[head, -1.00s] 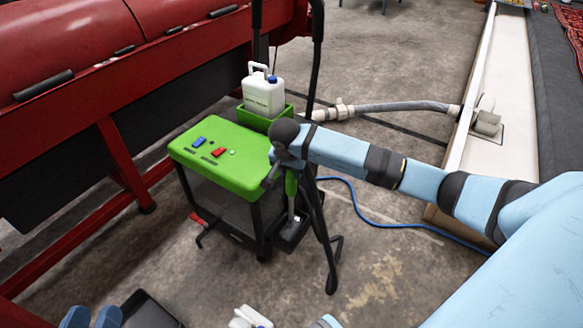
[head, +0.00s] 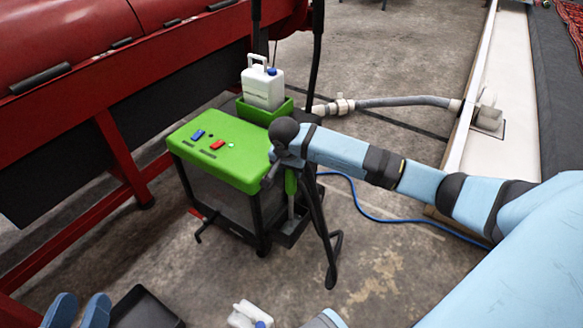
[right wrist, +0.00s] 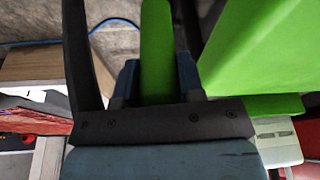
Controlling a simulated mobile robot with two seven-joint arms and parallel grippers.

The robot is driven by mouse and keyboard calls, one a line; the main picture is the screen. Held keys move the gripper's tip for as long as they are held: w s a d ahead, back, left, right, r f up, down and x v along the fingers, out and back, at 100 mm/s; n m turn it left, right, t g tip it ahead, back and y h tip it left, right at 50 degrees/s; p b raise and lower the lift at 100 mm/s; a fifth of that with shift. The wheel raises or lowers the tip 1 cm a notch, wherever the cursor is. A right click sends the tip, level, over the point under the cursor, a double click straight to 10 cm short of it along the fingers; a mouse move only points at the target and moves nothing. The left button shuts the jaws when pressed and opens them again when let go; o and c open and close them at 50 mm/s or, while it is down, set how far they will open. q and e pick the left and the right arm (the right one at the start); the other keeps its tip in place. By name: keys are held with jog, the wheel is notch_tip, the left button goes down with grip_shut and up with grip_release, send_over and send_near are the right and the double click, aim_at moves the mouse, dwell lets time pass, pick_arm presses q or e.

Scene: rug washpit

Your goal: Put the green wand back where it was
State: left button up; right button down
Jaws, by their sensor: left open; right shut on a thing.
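My right gripper (head: 289,163) is shut on the green wand (head: 291,183) at the right front corner of the green-topped cart (head: 225,165). The wand stands upright, and its grey lower shaft reaches down to a small black holder (head: 289,238) low on the cart. I cannot tell whether its tip rests in the holder. In the right wrist view the wand's green handle (right wrist: 157,50) shows between the blue fingers, with the cart's green top (right wrist: 260,55) beside it. My left gripper (head: 78,312) is open and empty at the lower left edge.
A white jug (head: 263,88) stands in a green bin behind the cart top. The cart's black upright bars rise close to my right arm. A grey hose (head: 400,102) and a blue cable (head: 390,220) lie right. A black tray (head: 145,308) and white bottle (head: 248,315) are in front.

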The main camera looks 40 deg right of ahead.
pick_arm(q)
jog(key=shift+f, duration=0.2)
pick_arm(e)
jog(key=shift+f, duration=0.35)
jog(key=c, duration=0.7)
grip_release()
jog(key=shift+o, duration=0.2)
jog(key=p+v, duration=0.1)
jog(key=v, duration=0.2)
jog(key=shift+w+d+r, duration=0.1)
jog(key=shift+r, duration=0.15)
pick_arm(q)
jog(key=r+p, duration=0.1)
jog(key=s+r+n+p, duration=0.1)
jog(key=r+n+p, duration=0.1)
jog(key=p, duration=0.1)
jog(key=shift+s+d, duration=0.25)
jog(key=shift+d, duration=0.15)
pick_arm(e)
jog(key=v, duration=1)
jog(key=shift+a+r, duration=0.1)
jog(key=shift+a, duration=0.15)
